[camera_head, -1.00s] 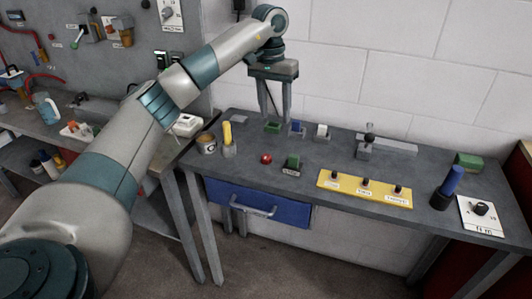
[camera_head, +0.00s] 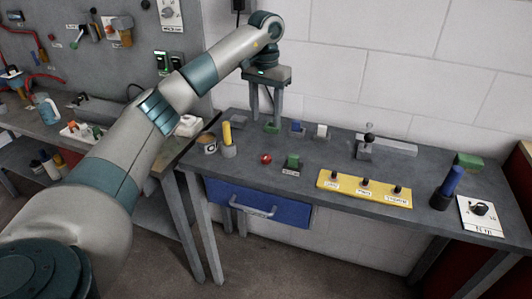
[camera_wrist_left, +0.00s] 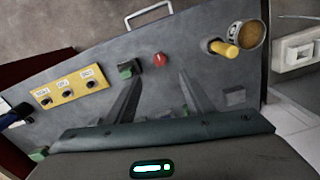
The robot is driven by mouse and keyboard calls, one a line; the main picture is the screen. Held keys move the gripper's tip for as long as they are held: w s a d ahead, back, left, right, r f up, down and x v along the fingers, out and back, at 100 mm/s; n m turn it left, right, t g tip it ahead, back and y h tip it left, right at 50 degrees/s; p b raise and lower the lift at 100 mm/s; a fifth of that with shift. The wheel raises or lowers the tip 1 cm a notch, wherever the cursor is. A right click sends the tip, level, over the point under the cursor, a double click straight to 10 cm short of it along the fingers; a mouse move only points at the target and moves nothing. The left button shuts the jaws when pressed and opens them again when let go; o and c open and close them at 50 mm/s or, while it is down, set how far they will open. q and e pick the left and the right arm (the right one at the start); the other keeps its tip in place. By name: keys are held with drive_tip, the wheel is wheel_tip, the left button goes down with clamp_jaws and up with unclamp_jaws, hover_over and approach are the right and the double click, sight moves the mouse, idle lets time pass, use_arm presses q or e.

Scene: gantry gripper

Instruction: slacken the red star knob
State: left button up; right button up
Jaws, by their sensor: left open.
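The red star knob (camera_head: 266,159) is a small round red piece on the grey bench top, near the front edge above the blue drawer. Its star shape is too small to make out. It also shows in the left wrist view (camera_wrist_left: 160,59), just beyond the fingertips and roughly in line with the gap between them. My left gripper (camera_head: 265,118) is open and empty, pointing down over the back of the bench, behind the knob and apart from it. My right gripper is not in view.
A green block (camera_head: 292,161) stands close right of the knob. A yellow cylinder in a holder (camera_head: 228,139) and a round can (camera_head: 207,143) are to its left. A yellow panel with three dark knobs (camera_head: 364,188) lies further right. Small blocks stand behind, near the wall.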

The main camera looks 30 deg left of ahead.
use_arm(q)
drive_tip(key=p, duration=0.1)
approach(266, 157)
wheel_tip(266, 157, down, 3)
drive_tip(key=shift+p, duration=0.55)
wheel_tip(266, 157, down, 4)
drive_tip(key=shift+f+p, duration=0.25)
drive_tip(key=shift+p, duration=0.35)
drive_tip(key=shift+f, duration=0.45)
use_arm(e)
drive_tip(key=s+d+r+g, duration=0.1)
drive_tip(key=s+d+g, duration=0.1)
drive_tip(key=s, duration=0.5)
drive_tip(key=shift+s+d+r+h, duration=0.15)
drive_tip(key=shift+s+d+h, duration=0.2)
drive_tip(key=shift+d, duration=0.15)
use_arm(q)
drive_tip(key=c, duration=1)
